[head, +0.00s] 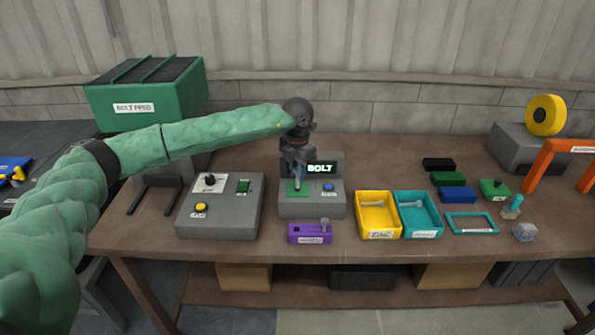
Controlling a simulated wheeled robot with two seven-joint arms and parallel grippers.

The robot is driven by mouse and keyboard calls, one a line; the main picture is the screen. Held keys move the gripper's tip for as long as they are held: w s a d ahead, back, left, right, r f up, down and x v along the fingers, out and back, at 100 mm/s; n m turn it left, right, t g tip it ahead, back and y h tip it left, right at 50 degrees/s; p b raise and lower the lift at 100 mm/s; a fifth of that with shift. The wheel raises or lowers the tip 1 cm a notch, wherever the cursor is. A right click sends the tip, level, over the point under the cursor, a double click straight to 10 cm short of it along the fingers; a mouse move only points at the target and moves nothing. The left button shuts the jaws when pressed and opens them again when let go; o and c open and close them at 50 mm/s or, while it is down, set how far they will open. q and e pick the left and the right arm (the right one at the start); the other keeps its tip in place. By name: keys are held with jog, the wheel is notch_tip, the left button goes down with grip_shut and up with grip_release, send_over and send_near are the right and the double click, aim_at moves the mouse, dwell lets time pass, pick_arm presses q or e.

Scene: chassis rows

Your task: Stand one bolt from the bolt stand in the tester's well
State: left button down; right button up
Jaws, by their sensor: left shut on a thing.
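The tester (322,209) is a grey box near the middle of the bench, with a lit display reading BOLT (320,168), a blue button (328,187) and a green pad (293,194). My left gripper (297,183) points down over the green pad, shut on what seems to be a bolt. The bolt is mostly hidden by the fingers, and so is the well; I cannot tell whether the bolt touches it. The purple bolt stand (305,236) is in front of the tester, with one grey bolt (325,224) upright at its right end. My right gripper is not in view.
A grey control box (222,218) stands left of the tester. A yellow bin (378,232) and a teal bin (420,232) stand to its right, each with a bolt-like piece inside. Small coloured blocks and an orange frame (545,160) are farther right. A green BOLT FEED hopper (148,100) is back left.

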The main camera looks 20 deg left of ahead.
aim_at(298, 187)
pick_arm(q)
jog(key=shift+f+b, duration=1.5)
jog(key=shift+f, duration=0.55)
jog(key=c, duration=1.2)
grip_release()
jog(key=shift+r, duration=0.3)
notch_tip(298, 187, up, 6)
jog(key=shift+f+b, duration=0.1)
jog(key=shift+b, duration=1.05)
jog(key=shift+r, duration=0.7)
jog(key=shift+f, duration=0.1)
